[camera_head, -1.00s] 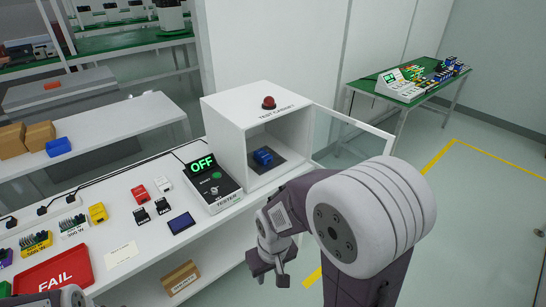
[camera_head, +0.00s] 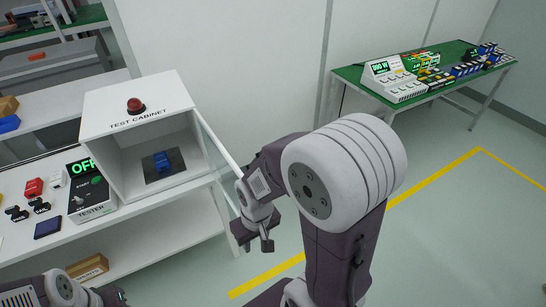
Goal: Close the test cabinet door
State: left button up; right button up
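The white test cabinet (camera_head: 98,108) stands on the bench at centre left, with a red button (camera_head: 135,105) on top. Its front is open and a blue device (camera_head: 162,160) sits inside on a dark pad. The door (camera_head: 219,142), a pale frame with a clear pane, stands open from the cabinet's right side; my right arm hides its outer part. My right gripper (camera_head: 256,246) hangs low, close to the door's outer end, with its fingers apart and nothing between them. I cannot tell whether it touches the door. My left gripper (camera_head: 116,297) shows only partly at the bottom left.
The tester (camera_head: 92,196) stands left of the cabinet on the bench, near red and black small parts. A cardboard box (camera_head: 87,268) is on the lower shelf. A green-topped table (camera_head: 350,76) with devices is at the back right. Floor with a yellow line (camera_head: 440,168) is free.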

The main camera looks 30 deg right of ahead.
aim_at(216, 169)
jog(key=k+l+u, duration=0.1)
jog(key=l, duration=0.3)
jog(key=k+l, duration=0.1)
jog(key=l, duration=0.3)
jog(key=l+u, duration=0.15)
jog(key=l, duration=0.25)
jog(key=k+l, duration=0.2)
jog(key=l, duration=0.2)
jog(key=i+j+u, duration=0.1)
jog(key=i+j, duration=0.15)
jog(key=j, duration=0.2)
